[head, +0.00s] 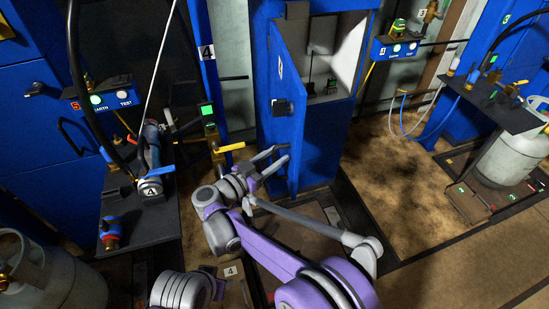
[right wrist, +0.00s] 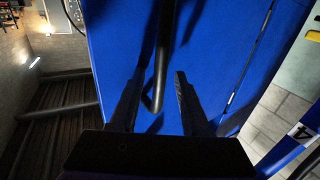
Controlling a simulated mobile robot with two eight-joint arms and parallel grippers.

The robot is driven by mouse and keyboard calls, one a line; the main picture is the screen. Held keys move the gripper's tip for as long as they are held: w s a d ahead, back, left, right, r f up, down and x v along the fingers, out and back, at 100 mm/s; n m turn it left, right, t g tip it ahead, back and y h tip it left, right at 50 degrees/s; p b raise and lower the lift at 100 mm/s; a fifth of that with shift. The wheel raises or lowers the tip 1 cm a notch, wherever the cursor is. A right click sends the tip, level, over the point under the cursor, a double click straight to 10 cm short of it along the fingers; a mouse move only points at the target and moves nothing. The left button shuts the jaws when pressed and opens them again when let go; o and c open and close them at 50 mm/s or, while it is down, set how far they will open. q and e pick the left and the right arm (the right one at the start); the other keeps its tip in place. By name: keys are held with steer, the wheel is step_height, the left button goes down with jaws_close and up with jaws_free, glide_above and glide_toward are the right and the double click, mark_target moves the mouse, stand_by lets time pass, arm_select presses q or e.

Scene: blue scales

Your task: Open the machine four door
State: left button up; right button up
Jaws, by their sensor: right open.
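The blue cabinet (head: 329,130) stands at the centre back of the head view. Its blue door (head: 288,70) stands swung out, and the grey inside with a small dark device shows. A white label on the door is too small to read. A black latch (head: 282,107) sits on the door. My right gripper (head: 282,155) is open, low beside the door and below the latch. In the right wrist view, its two dark fingers (right wrist: 155,88) point at the blue door (right wrist: 115,40), with a dark bar handle (right wrist: 160,60) between them in the picture; contact is unclear. My left gripper is out of view.
A post with a 4 label (head: 207,52) stands left of the cabinet. A dark bench (head: 145,225) with a labelled cylinder is at the left. A gas bottle (head: 45,280) is at the lower left. Brown floor (head: 425,190) lies open to the right.

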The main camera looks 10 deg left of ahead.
mark_target(276, 148)
steer(key=r, duration=0.3)
steer(key=r+p, duration=0.1)
steer(key=r, duration=0.2)
steer(key=r+p, duration=0.1)
steer(key=r, duration=0.2)
steer(key=shift+w+r, duration=0.2)
steer(key=shift+w, duration=0.05)
steer(key=f+g, duration=0.1)
steer(key=f, duration=0.2)
steer(key=s+f+g+y, duration=0.1)
steer(key=f, duration=0.1)
steer(key=shift+d+f+m+g, duration=0.1)
steer(key=shift+m+g, duration=0.2)
steer(key=shift+m, duration=0.1)
steer(key=shift+s+a, duration=0.4)
steer(key=s+a+p, duration=0.1)
steer(key=a, duration=1)
steer(key=shift+a+f, duration=0.2)
steer(key=shift+a, duration=0.1)
steer(key=shift+s+p, duration=0.15)
steer(key=shift+p, duration=0.15)
